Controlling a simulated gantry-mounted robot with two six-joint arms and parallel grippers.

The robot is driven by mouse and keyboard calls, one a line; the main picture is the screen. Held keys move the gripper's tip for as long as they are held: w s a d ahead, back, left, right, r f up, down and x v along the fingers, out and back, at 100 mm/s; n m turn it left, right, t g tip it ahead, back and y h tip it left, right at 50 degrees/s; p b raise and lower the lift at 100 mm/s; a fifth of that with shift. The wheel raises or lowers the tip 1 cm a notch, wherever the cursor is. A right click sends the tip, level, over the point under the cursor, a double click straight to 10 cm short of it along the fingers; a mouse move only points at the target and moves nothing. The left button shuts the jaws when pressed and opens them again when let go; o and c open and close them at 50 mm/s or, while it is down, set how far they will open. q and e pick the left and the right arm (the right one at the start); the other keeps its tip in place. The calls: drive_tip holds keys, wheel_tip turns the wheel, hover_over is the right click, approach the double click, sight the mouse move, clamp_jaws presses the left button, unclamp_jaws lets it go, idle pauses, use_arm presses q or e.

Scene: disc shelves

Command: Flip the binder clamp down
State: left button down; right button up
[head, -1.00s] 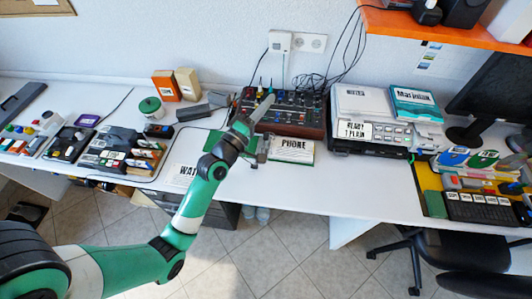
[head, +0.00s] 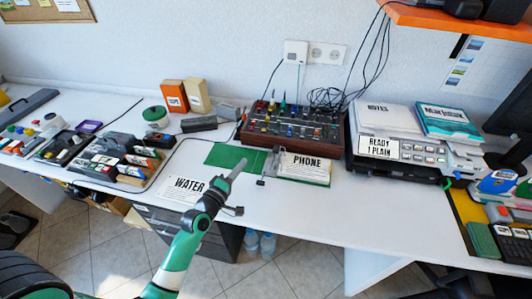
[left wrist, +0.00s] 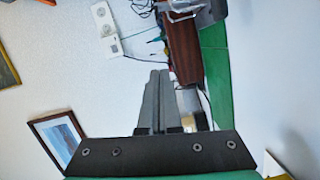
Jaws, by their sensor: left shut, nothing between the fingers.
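A small grey metal piece (head: 271,164), which looks like the binder clamp, stands at the left edge of the white PHONE card (head: 305,168). It is too small to tell its lever's position. A flat green sheet (head: 228,155) lies just left of it and also shows at the right of the left wrist view (left wrist: 215,65). My right gripper is not in view.
A brown mixer panel (head: 295,128) with knobs and cables stands behind. A WATER card (head: 187,188) lies left of my gripper. A grey machine (head: 395,165) stands at right. The white tabletop (head: 290,215) in front of the PHONE card is clear.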

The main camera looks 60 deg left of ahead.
use_arm(q)
drive_tip(key=b+x, duration=0.4)
drive_tip(key=x, duration=0.6)
drive_tip(key=shift+f, duration=0.2)
drive_tip(key=shift+w+d+f+b, duration=0.25)
drive_tip(key=shift+w+d+b, duration=0.05)
drive_tip(key=shift+w+d, duration=1)
drive_tip(key=shift+d, duration=0.05)
drive_tip(key=shift+w+r, duration=0.1)
drive_tip(key=shift+r, duration=0.1)
drive_tip(key=shift+w+d+m+p, duration=0.1)
drive_tip(key=shift+d+m+p, duration=0.05)
drive_tip(key=shift+m+p, duration=0.2)
drive_tip(key=shift+r, duration=0.1)
